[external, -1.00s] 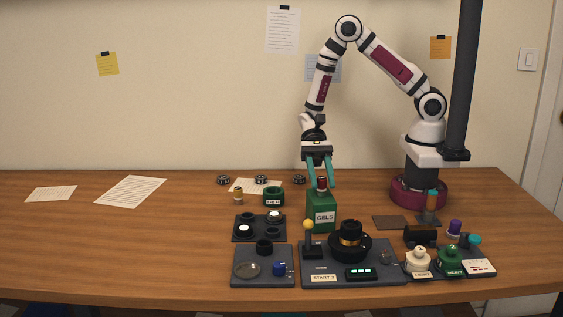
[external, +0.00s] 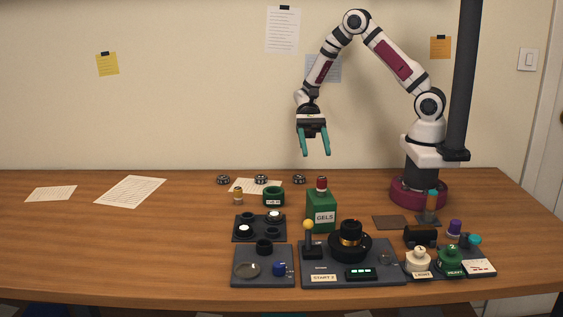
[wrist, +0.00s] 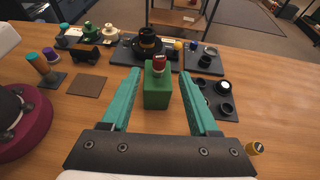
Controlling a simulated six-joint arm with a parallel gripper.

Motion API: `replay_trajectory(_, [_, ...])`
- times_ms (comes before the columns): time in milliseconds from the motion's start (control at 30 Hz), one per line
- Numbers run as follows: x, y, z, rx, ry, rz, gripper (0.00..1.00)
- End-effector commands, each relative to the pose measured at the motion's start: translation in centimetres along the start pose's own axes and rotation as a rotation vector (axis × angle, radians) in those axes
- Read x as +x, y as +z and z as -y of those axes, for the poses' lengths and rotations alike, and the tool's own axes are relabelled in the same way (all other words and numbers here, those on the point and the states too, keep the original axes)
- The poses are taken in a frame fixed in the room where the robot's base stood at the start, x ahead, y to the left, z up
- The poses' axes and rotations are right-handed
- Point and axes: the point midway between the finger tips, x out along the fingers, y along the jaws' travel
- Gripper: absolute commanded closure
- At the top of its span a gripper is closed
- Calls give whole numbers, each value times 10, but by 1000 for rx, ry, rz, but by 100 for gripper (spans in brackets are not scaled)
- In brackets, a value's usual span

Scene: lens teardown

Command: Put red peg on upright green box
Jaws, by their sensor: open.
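The green box (external: 321,211), labelled GELS, stands upright on the table and also shows in the wrist view (wrist: 157,94). The red peg (external: 321,184) stands upright on top of the box; in the wrist view the peg (wrist: 159,64) shows a dark red body with a pale band. My gripper (external: 315,154) is open and empty, with teal fingers pointing down, above the peg and clear of it. In the wrist view my gripper (wrist: 165,72) has its fingers spread on either side of the box.
A dark tray with cups (external: 259,238) and a console with a yellow-knobbed lever (external: 308,226) stand in front of the box. A green ring-shaped holder (external: 273,197) is left of it. The table's left side is mostly clear.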

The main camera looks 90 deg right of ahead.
Motion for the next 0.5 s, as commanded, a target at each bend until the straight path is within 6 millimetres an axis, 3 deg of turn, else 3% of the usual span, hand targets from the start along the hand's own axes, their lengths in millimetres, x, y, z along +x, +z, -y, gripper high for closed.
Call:
replay_trajectory(67, [-8, 1, -1, -3, 2, -4, 39])
replay_trajectory(167, [-7, 18, -14, -62, 57, -70, 39])
replay_trajectory(267, [1, 52, -52, -221, 190, -240, 39])
replay_trajectory(333, [4, 71, -89, -367, 294, -394, 39])
replay_trajectory(400, [3, 80, -124, -517, 381, -546, 39])
replay_trajectory(500, [-4, 81, -162, -713, 466, -734, 39])
